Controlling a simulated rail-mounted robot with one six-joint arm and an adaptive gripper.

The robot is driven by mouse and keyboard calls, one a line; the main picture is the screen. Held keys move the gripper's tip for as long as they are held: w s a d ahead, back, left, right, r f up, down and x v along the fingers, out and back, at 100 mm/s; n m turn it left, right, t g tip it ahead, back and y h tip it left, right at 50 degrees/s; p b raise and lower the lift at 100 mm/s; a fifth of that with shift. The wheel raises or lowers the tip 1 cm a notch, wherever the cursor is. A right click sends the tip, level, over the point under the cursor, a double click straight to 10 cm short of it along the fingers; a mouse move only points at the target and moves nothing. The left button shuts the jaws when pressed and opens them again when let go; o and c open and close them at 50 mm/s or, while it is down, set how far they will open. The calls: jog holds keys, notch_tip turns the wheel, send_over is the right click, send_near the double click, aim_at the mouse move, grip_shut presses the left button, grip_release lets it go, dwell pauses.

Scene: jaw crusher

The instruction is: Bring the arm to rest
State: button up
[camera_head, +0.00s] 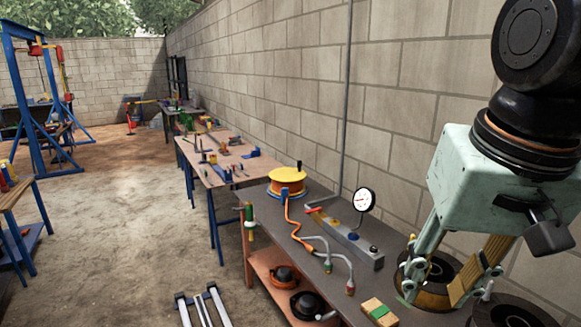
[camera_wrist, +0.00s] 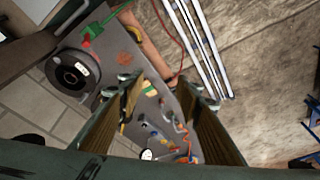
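My gripper (camera_head: 432,296) hangs from the pale green wrist housing at the right of the head view, pointing down over the near end of the grey-topped workbench (camera_head: 270,212). Its two wood-toned finger pads stand apart and hold nothing. The gripper also shows in the wrist view (camera_wrist: 166,90), with the bench top and small items visible through the gap. A dark ring-shaped part (camera_head: 432,270) shows behind the fingers in the head view; whether they touch it I cannot tell.
The bench carries a yellow-orange reel (camera_head: 287,180), a dial gauge (camera_head: 364,200), an orange hose and a wooden block with a green band (camera_head: 379,312). A block wall (camera_head: 290,100) runs close behind it. Metal rails (camera_head: 203,308) lie on the floor; open floor (camera_head: 110,230) is at left.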

jog(key=s+f+n, duration=0.1)
jog(key=s+n, duration=0.1)
jog(key=s, duration=0.7)
jog(key=shift+s+t, duration=0.15)
jog(key=shift+t, duration=0.25)
